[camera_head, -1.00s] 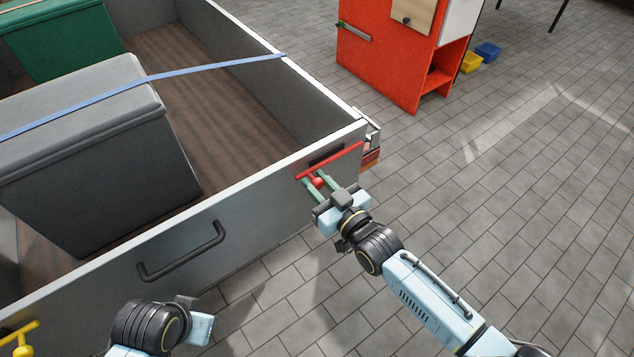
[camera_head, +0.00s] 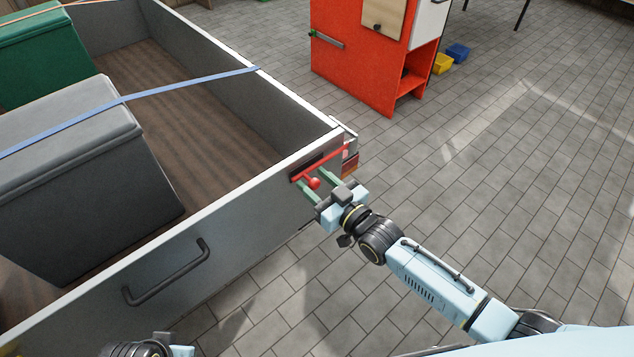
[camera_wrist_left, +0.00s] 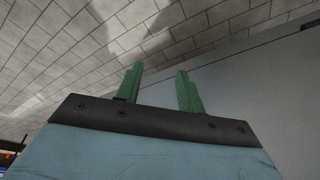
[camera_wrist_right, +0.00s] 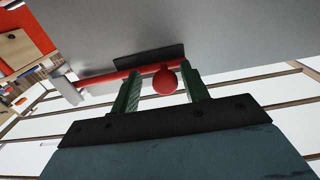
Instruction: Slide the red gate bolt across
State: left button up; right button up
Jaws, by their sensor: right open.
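The red gate bolt (camera_head: 331,157) is a red bar with a round knob (camera_head: 312,183), mounted at the right end of the grey trailer's tailgate. It also shows in the right wrist view, where the bar (camera_wrist_right: 110,79) runs past a dark slot and the knob (camera_wrist_right: 165,82) stands out toward me. My right gripper (camera_head: 319,184) is open, its green fingers on either side of the knob; the knob looks nearer one finger, and I cannot tell whether they touch. My left gripper (camera_wrist_left: 160,80) is open and empty in front of the tailgate; in the head view only its wrist shows.
The tailgate (camera_head: 215,240) carries a black handle (camera_head: 165,280). A red cabinet (camera_head: 350,65) stands behind. The paved floor at right is clear.

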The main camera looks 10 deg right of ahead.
jog(key=shift+s+d, duration=0.2)
jog(key=shift+s, duration=0.1)
pick_arm(q)
jog(key=s+a+f+p, duration=0.2)
jog(key=a+f+p, duration=0.1)
jog(key=f, duration=0.5)
jog(key=shift+s+a+f+g+y+p, duration=0.15)
jog(key=shift+s+a+g+y+p, duration=0.2)
jog(key=shift+a, duration=0.5)
pick_arm(e)
jog(key=v, duration=1.2)
jog(key=shift+s+d, duration=0.2)
jog(key=shift+s, duration=0.05)
